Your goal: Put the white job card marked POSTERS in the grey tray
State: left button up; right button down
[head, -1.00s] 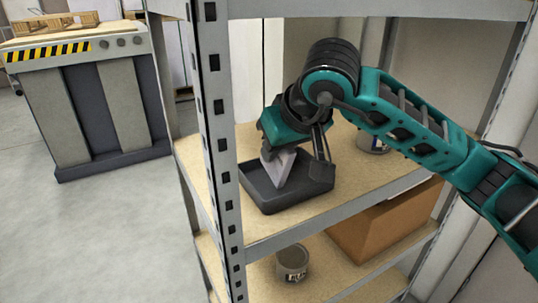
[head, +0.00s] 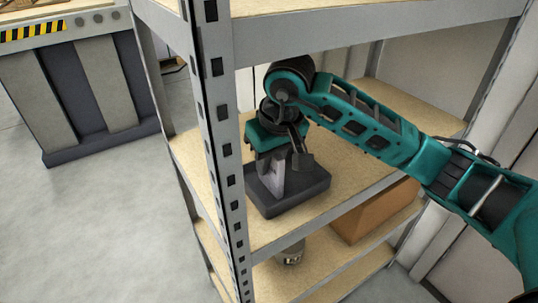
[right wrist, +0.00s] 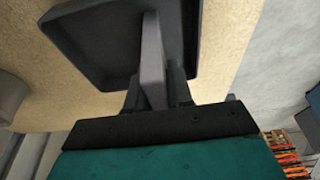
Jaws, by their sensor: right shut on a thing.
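The grey tray (head: 312,187) is dark and shallow and sits on the middle shelf; it also shows in the right wrist view (right wrist: 75,45). My right gripper (head: 277,160) points down over it, shut on a pale card (head: 271,183). In the right wrist view the card (right wrist: 152,55) stands nearly edge-on between the fingers (right wrist: 154,98), with its far end over the tray. I cannot read any marking on it, nor tell whether its lower edge touches the tray floor. My left gripper is in neither view now.
A metal upright (head: 222,150) stands close to the left of the tray, and a shelf beam (head: 370,32) runs above. A cardboard box (head: 372,212) and a grey can (head: 291,255) are on the lower shelf. Bare shelf board (head: 400,105) lies behind my arm.

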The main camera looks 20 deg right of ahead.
aim_at(282, 175)
jog(key=shift+f, duration=0.2)
jog(key=c, duration=1.3)
grip_release()
jog(key=shift+o, duration=1.4)
jog(key=shift+r, duration=0.15)
jog(key=shift+r, duration=0.2)
jog(key=s, duration=0.4)
jog(key=shift+s+d+r, duration=0.25)
jog(key=shift+d+r, duration=0.15)
jog(key=s+b, duration=0.1)
jog(key=s, duration=0.6)
jog(key=shift+s+d, duration=0.3)
jog(key=shift+d, duration=0.15)
